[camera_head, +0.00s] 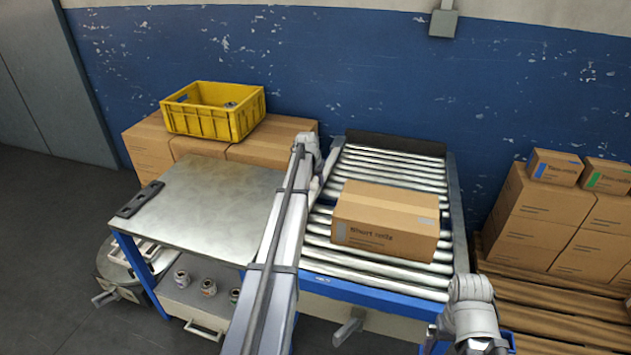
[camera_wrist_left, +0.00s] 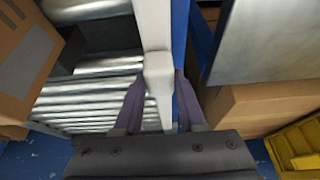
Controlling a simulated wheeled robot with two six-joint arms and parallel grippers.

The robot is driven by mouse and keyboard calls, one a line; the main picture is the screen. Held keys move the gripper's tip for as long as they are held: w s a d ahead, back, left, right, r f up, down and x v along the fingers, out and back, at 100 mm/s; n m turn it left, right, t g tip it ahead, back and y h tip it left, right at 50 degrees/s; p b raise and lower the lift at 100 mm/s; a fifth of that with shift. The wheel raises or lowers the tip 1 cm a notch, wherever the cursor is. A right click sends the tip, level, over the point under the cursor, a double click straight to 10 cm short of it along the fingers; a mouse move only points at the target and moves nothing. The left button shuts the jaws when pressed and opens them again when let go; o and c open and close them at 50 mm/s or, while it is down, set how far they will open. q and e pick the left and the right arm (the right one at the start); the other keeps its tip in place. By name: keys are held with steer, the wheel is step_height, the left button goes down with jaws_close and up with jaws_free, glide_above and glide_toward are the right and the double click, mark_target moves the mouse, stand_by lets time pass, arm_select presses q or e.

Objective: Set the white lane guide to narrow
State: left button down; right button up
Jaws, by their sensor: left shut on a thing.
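The white lane guide (camera_wrist_left: 152,25) runs beside the rollers in the left wrist view, near the blue frame edge. My left gripper (camera_wrist_left: 158,82) is shut on a white raised part of it, with a dark finger on each side. In the head view my left arm reaches up to the left edge of the roller conveyor (camera_head: 378,270) and hides much of the guide and the fingers. My right arm shows at the bottom right of the head view; its fingers are not visible.
A carton (camera_head: 385,220) lies on the rollers, right of my left arm. A metal-topped table (camera_head: 205,210) stands to the left. A yellow crate (camera_head: 212,118) sits on cartons behind it. Stacked cartons (camera_head: 540,205) stand on a pallet at the right.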

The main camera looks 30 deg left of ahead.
stand_by(0.5)
arm_select(q)
steer(key=d, duration=0.2)
steer(key=w+d, duration=0.1)
steer(key=d, duration=0.1)
steer(key=shift+d, duration=0.35)
steer(key=shift+c, duration=2.4)
jaws_free()
steer(key=shift+r, duration=0.15)
steer(key=p+v, duration=0.7)
steer(key=shift+s+r, duration=0.2)
